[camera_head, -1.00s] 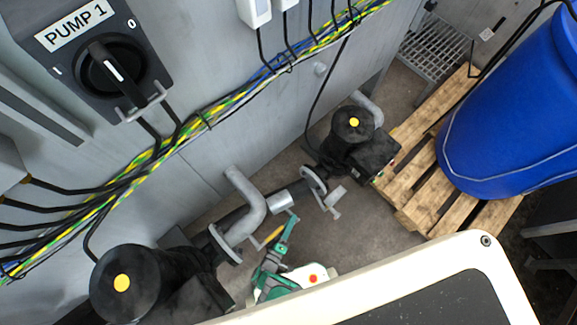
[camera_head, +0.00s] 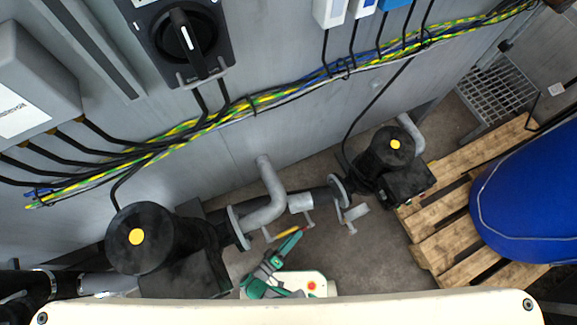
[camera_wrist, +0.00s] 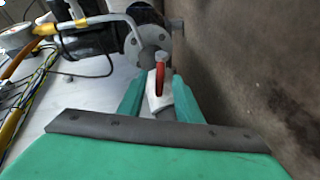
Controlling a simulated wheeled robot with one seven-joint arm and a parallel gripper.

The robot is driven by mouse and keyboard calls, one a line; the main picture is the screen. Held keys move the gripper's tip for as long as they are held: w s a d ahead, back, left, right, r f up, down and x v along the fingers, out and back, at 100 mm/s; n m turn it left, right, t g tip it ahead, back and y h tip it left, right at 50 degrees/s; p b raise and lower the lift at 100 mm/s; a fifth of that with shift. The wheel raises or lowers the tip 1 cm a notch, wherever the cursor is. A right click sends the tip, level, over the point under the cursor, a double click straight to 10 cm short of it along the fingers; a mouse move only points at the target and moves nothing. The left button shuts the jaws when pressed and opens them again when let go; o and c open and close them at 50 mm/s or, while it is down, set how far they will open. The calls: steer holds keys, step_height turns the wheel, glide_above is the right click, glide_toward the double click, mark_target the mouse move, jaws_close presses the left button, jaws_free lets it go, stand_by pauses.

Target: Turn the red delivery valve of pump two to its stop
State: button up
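In the wrist view a red valve lever (camera_wrist: 160,78) stands on a pale valve body (camera_wrist: 158,100), below a grey pipe flange. The green fingers of my gripper (camera_wrist: 158,88) are either side of the lever, with a gap visible between them and it. The gripper looks open around it; contact is not clear. In the head view my green gripper (camera_head: 288,243) is low, by a yellow lever beside the grey pipe (camera_head: 268,205). The red lever cannot be made out there.
Two black pumps with yellow caps, left (camera_head: 136,237) and right (camera_head: 395,144), stand along the grey cabinet wall. Cables (camera_head: 240,110) run along that wall. A wooden pallet (camera_head: 445,215) with a blue drum (camera_head: 530,210) is at the right. Open concrete floor lies between.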

steer(key=shift+v, duration=1.8)
